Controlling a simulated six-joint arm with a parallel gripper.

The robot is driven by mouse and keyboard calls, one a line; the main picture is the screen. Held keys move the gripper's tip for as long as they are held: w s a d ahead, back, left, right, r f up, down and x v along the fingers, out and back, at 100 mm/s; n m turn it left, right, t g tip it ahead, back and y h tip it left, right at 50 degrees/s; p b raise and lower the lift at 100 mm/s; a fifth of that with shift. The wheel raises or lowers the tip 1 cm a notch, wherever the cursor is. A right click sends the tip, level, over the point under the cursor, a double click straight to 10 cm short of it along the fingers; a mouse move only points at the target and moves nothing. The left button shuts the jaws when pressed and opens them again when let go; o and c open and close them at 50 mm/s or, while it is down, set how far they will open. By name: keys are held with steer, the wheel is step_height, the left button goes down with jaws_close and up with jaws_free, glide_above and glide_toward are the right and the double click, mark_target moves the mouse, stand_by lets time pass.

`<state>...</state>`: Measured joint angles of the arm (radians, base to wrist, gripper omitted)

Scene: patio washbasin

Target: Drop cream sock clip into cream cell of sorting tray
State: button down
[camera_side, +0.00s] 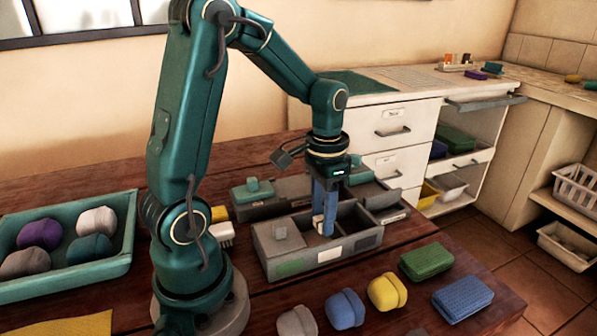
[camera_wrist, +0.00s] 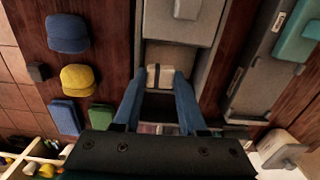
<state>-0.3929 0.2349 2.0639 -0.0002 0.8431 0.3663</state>
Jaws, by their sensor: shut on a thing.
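The cream sock clip (camera_side: 318,223) is between the fingers of my gripper (camera_side: 326,222), which points straight down. The wrist view shows the cream clip (camera_wrist: 160,77), with a dark band across it, gripped between the blue fingertips (camera_wrist: 158,84). The grey sorting tray (camera_side: 305,263) stands on the wooden table, with green, cream and grey labels on its front. My fingertips are low over its middle cell, behind the cream label (camera_side: 330,254). Whether the clip touches the cell floor is hidden.
Blue (camera_side: 345,308), yellow (camera_side: 387,292) and grey (camera_side: 297,321) sock bundles lie in front of the tray, with green (camera_side: 426,261) and blue (camera_side: 462,298) folded cloths to the right. A teal tray (camera_side: 70,283) of bundles is at left. Another grey tray (camera_side: 247,208) stands close behind.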

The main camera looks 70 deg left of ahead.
steer(key=shift+f, duration=0.4)
steer(key=shift+c, duration=1.9)
jaws_free()
steer(key=shift+r, duration=2.6)
